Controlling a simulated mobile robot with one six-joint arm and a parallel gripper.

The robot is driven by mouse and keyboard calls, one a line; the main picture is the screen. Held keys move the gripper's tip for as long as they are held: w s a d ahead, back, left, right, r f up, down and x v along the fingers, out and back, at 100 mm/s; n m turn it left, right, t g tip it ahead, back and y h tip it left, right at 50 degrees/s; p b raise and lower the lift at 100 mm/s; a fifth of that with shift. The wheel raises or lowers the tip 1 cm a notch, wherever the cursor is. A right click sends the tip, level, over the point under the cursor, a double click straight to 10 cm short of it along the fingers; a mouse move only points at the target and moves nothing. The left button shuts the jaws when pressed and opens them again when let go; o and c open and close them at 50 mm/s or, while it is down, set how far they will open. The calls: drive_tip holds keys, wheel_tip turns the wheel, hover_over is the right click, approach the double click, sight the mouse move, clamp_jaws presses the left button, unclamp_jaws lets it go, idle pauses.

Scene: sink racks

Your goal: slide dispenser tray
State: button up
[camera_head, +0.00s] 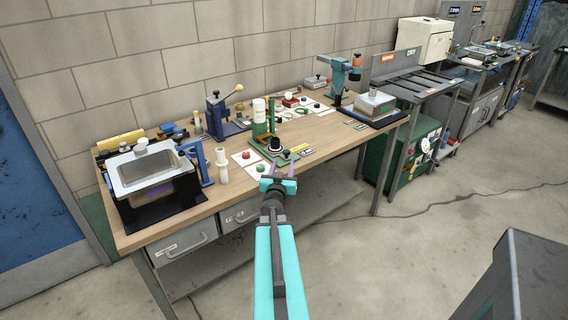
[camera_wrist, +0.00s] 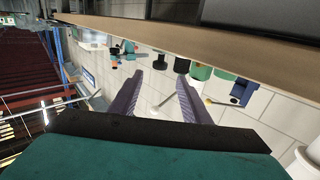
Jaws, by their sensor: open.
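I cannot tell for certain which object is the dispenser tray. A steel tray-like box with a knob (camera_head: 148,172) sits on a black base at the bench's left end. A smaller silver box (camera_head: 374,105) sits on a black tray (camera_head: 392,117) at the right end. A green stand with a white-capped bottle (camera_head: 259,114) is mid-bench. My gripper (camera_head: 281,167) is open and empty, near the bench's front edge, just in front of the green stand. In the wrist view its purple fingers (camera_wrist: 170,72) are spread apart with nothing between them; that view looks upside down.
The wooden bench (camera_head: 318,146) holds a blue lever press (camera_head: 224,118), white cylinders (camera_head: 221,165) and a teal stand (camera_head: 341,79). Grey drawers (camera_head: 185,242) hang below. A grey cart (camera_head: 413,85) stands to the right. The floor (camera_head: 400,240) in front is open, with a cable across it.

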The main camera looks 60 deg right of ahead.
drive_tip(key=shift+p+v, duration=0.75)
drive_tip(key=shift+v, duration=1.4)
